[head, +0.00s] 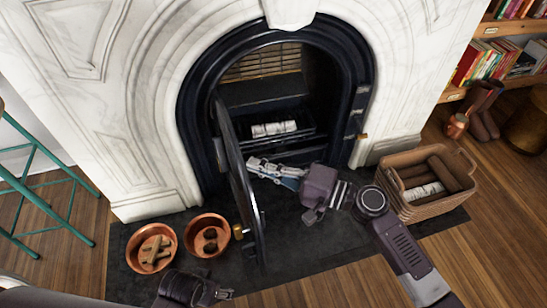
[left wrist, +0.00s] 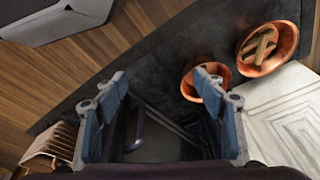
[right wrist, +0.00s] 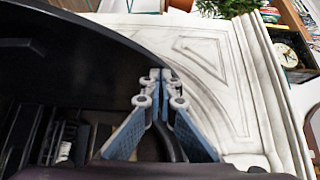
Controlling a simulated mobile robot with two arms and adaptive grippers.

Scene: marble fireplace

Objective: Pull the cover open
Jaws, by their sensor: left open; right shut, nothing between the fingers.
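The cover (head: 236,170) is a dark arched door on the black fireplace frame. It stands swung outward and is seen nearly edge-on, with the firebox visible to its right. A brass knob (head: 239,231) shows low on its left side. My right gripper (head: 251,166) is shut and empty, with its tips close to the cover's inner side; contact cannot be told. In the right wrist view its closed fingers (right wrist: 161,80) are beside a large dark curved panel. My left gripper (head: 226,294) is open and empty at the bottom, apart from the cover; its fingers (left wrist: 160,85) also show spread in the left wrist view.
Two copper bowls, one with wood pieces (head: 151,247) and one with dark round items (head: 207,235), stand left of the cover on the dark hearth (head: 310,250). A wicker basket of logs (head: 436,207) stands right, near my right arm. A teal stool (head: 30,185) is far left.

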